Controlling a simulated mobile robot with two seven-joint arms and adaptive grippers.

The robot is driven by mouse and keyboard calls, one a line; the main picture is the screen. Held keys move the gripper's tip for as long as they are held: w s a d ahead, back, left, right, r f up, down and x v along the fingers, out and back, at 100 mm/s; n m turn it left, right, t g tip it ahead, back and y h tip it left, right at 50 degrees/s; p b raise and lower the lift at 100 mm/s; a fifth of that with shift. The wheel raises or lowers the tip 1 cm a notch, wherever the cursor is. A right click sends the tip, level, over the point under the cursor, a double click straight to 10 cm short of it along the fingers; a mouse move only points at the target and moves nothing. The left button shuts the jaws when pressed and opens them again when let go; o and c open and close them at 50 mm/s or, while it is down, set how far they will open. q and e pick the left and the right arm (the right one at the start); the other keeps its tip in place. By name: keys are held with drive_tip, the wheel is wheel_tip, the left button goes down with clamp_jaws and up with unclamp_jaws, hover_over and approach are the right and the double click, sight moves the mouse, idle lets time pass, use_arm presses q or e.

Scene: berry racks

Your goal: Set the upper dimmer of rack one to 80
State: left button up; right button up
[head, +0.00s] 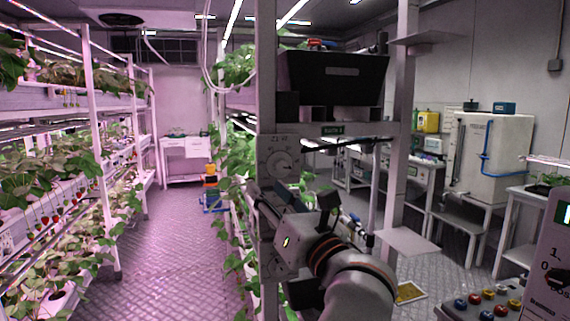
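The upper dimmer (281,161) is a pale square plate with a round dial, on the near post of the middle rack. Its scale marks are too small to read, so I cannot tell its setting. My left gripper (272,204) is dark and lies just below the plate, in front of the post, apart from the dial in the picture. Its arm comes up from the bottom. The fingers blur together, so I cannot tell whether they are open. A second pale plate (284,262) lower on the post is mostly hidden behind my wrist. My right gripper is not in view.
A black bin (332,78) sits on the rack shelf above the dimmer. Plant racks (98,150) line the left, with a clear aisle floor (175,240) between. At the right are a control panel (548,270), a button box (488,304) and a white tank (490,150).

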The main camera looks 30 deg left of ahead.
sight(283, 168)
use_arm(q)
drive_tip(key=w+d+r+n+t+h, duration=0.1)
drive_tip(key=w+d+r+t+h, duration=0.15)
drive_tip(key=w+d+h, duration=0.2)
drive_tip(key=shift+h, duration=0.35)
drive_tip(key=x, duration=0.2)
drive_tip(key=p+x, duration=0.1)
drive_tip(key=x, duration=0.1)
drive_tip(key=s+p+x, duration=0.1)
drive_tip(key=x, duration=0.1)
drive_tip(key=shift+w+a, duration=0.3)
drive_tip(key=shift+a, duration=0.35)
drive_tip(key=shift+w+a, duration=0.25)
drive_tip(key=shift+a, duration=0.1)
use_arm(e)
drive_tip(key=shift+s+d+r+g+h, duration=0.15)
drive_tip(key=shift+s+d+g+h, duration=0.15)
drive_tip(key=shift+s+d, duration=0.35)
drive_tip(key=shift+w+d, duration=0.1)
use_arm(q)
clamp_jaws()
